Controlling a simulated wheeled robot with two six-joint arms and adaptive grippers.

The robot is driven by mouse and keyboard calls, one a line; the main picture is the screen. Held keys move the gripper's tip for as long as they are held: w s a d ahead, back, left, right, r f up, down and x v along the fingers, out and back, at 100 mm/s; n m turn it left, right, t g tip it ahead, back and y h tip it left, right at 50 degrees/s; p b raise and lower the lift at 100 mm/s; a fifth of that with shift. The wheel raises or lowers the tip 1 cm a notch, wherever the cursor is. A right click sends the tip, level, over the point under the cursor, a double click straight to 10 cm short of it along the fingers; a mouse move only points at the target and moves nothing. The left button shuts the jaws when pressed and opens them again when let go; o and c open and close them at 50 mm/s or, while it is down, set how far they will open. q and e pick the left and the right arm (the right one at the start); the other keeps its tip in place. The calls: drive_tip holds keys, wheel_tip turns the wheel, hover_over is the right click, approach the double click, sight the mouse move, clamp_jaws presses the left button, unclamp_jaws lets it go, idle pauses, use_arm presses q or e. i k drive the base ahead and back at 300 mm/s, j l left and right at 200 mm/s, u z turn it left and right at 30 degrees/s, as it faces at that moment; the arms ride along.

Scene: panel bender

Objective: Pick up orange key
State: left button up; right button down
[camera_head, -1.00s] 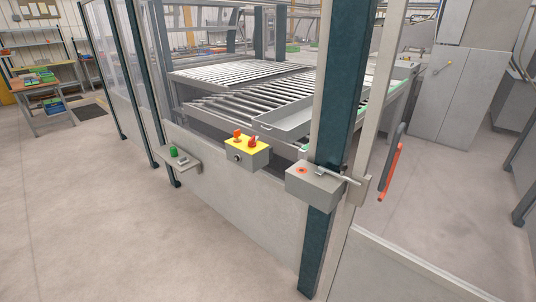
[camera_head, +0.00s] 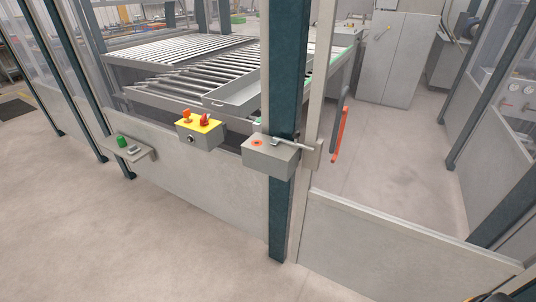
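A small orange piece that looks like the orange key (camera_head: 187,115) stands upright on the left of the yellow top of a grey control box (camera_head: 201,133). A red knob or switch (camera_head: 205,119) is beside it on the same top. The box is fixed to the low fence panel, left of a dark post. Neither of my grippers can be made out. A small dark shape at the bottom right corner is too cut off to tell what it is.
A grey box (camera_head: 269,157) with a red-orange spot sits on the dark post (camera_head: 286,200). A small shelf (camera_head: 132,149) with a green item is at left. A red handle (camera_head: 340,134) is at right. Roller conveyors (camera_head: 185,70) lie behind the fence. The floor in front is clear.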

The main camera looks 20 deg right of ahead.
sight(186, 113)
drive_tip(key=i+j+z, duration=0.1)
drive_tip(key=i+j, duration=0.5)
drive_tip(key=j, duration=0.2)
drive_tip(key=i+j+z, duration=0.15)
drive_tip(key=i+j, duration=0.15)
drive_tip(key=i+j+z, duration=0.1)
drive_tip(key=i+j, duration=0.15)
drive_tip(key=j, duration=0.3)
